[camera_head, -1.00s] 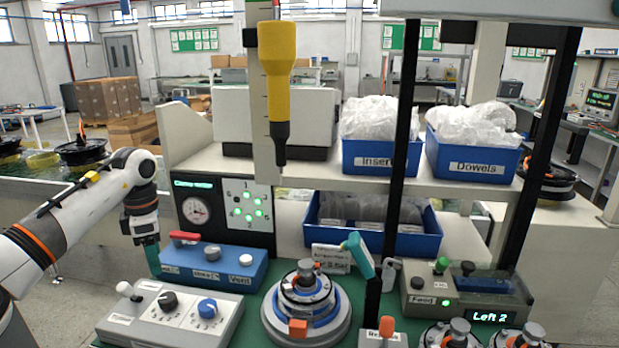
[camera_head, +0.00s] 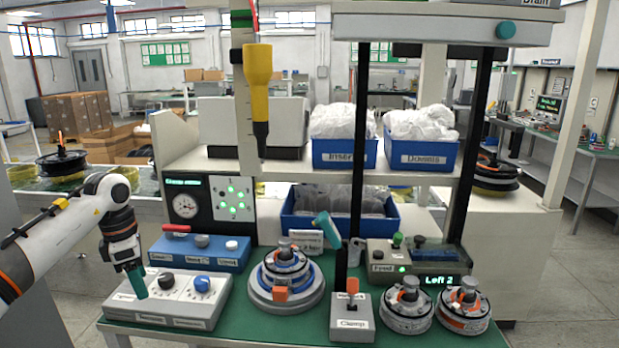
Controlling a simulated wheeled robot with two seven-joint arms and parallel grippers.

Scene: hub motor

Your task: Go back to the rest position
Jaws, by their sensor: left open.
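My left gripper (camera_head: 137,281) hangs from my white arm at the left of the head view. Its teal fingers point down just above or in front of the left end of the grey control box (camera_head: 168,308). It is open, and I see nothing held in it. My right gripper is not in the view. A hub motor (camera_head: 284,278) with blue and orange parts sits on a round grey fixture in the middle of the green bench top (camera_head: 255,330).
A blue valve box (camera_head: 200,252) stands behind the grey box. A Clamp box (camera_head: 352,318) and two round motor parts (camera_head: 408,308) (camera_head: 463,309) stand at the right front. A yellow tool (camera_head: 257,85) hangs above. Blue bins (camera_head: 345,153) (camera_head: 421,155) line the shelf.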

